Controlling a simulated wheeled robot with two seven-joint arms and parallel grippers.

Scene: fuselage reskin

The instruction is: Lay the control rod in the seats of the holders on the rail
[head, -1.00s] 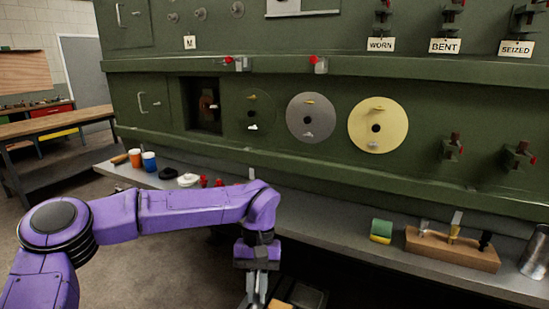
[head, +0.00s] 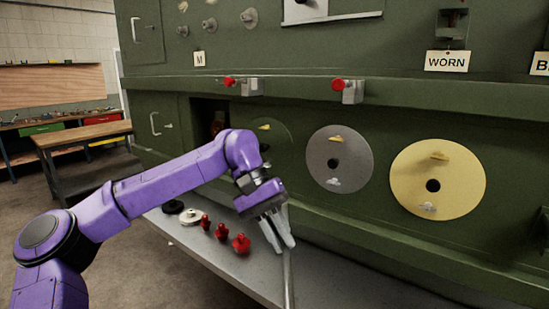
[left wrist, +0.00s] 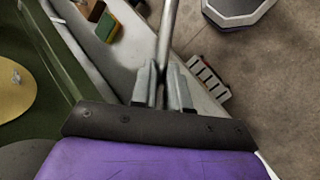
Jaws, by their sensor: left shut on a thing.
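My left gripper (head: 283,240) is shut on a thin grey control rod (head: 289,284). The rod hangs down from the fingertips past the bottom edge of the head view, over the grey shelf. In the left wrist view the rod (left wrist: 168,32) runs up from between the fingers (left wrist: 162,88) and out at the top edge. Two grey holders with red knobs, a left one (head: 252,88) and a right one (head: 353,92), stand on the green rail (head: 300,92), above and apart from the gripper. Their seats are too small to make out. My right gripper is not in view.
Several red knobbed parts (head: 241,243) and a white round part (head: 190,216) sit on the shelf (head: 225,264) left of the gripper. A grey disc (head: 340,158) and a yellow disc (head: 460,190) are on the green wall. The wall before the rail is clear.

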